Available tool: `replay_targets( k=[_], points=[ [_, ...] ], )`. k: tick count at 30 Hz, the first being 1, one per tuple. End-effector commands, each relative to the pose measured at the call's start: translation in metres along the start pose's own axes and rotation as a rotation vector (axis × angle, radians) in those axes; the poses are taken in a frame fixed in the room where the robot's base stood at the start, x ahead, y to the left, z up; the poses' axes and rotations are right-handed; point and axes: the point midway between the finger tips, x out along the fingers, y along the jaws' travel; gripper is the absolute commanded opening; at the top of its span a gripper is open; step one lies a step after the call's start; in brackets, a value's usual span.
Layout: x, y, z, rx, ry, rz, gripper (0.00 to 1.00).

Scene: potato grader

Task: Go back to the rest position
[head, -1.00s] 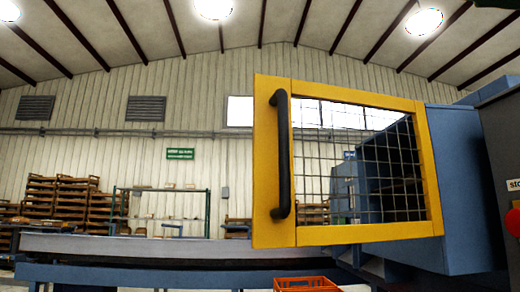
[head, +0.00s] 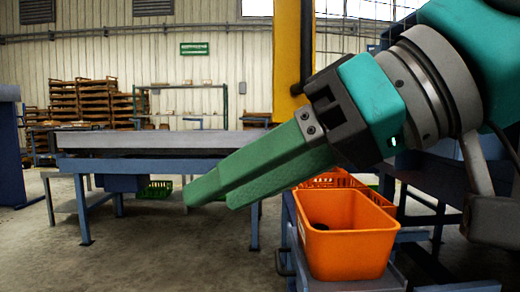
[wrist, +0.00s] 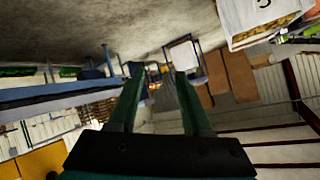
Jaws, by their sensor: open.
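My gripper (head: 212,195) has two long green fingers and crosses the middle of the head view, pointing left and slightly down. In the wrist view the two fingers of my gripper (wrist: 158,72) stand apart with nothing between them. In the head view it passes in front of the yellow guard frame (head: 286,50) and above and left of an orange bin (head: 350,250). No contact with either shows.
The orange bin holds a small dark thing; an orange crate (head: 335,178) is behind it. A long blue-legged table (head: 130,142) stands at the back left. The concrete floor (head: 150,260) at the front left is clear. A white box (wrist: 245,18) shows in the wrist view.

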Motion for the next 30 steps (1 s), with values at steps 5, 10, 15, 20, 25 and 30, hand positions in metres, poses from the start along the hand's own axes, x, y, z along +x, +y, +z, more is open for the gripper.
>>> replay_targets(
  k=[5,10,15,20,25,30],
  points=[
    [0.070,0.073,0.067,0.200,-0.197,0.174,0.49],
    [0.107,0.138,0.152,0.376,-0.376,0.342,0.49],
    [0.117,0.188,0.253,0.544,-0.560,0.504,0.49],
    [0.106,0.212,0.342,0.677,-0.718,0.629,0.49],
    [0.092,0.218,0.402,0.760,-0.826,0.707,0.49],
    [0.086,0.218,0.422,0.787,-0.862,0.731,0.49]
  ],
)
